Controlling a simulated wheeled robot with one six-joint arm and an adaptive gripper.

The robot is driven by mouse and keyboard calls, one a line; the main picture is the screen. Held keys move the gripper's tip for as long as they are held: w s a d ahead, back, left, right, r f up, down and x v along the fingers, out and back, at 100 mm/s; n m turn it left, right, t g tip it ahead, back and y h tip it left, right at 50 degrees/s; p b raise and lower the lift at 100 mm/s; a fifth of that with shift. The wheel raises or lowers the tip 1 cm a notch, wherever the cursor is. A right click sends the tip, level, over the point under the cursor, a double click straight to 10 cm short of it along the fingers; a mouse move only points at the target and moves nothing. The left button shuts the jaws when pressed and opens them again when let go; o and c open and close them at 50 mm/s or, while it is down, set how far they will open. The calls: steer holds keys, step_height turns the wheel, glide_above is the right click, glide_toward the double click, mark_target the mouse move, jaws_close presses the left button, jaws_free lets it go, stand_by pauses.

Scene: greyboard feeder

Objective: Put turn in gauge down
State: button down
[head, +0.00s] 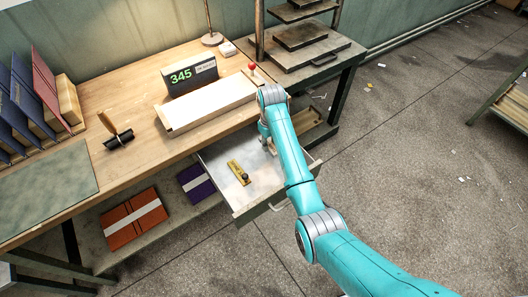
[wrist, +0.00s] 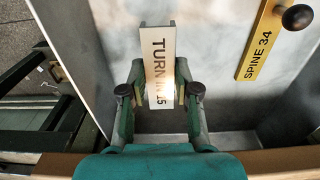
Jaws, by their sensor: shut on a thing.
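I cannot tell whether the gauge touches that floor. In the head view my arm mostly hides the gripper and gauge. A brass spine gauge (wrist: 264,38) marked SPINE 34 with a black knob lies in the drawer; it also shows in the head view (head: 237,170).
An orange book (head: 134,219) and a purple one (head: 196,182) lie on the shelf below. A press (head: 302,40) stands behind.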

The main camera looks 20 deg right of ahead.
mark_target(270, 151)
steer(key=shift+f, duration=2.35)
steer(key=shift+f, duration=0.15)
steer(key=c, duration=0.8)
jaws_free()
steer(key=shift+c, duration=0.2)
step_height(270, 151, up, 12)
steer(key=shift+r, duration=0.15)
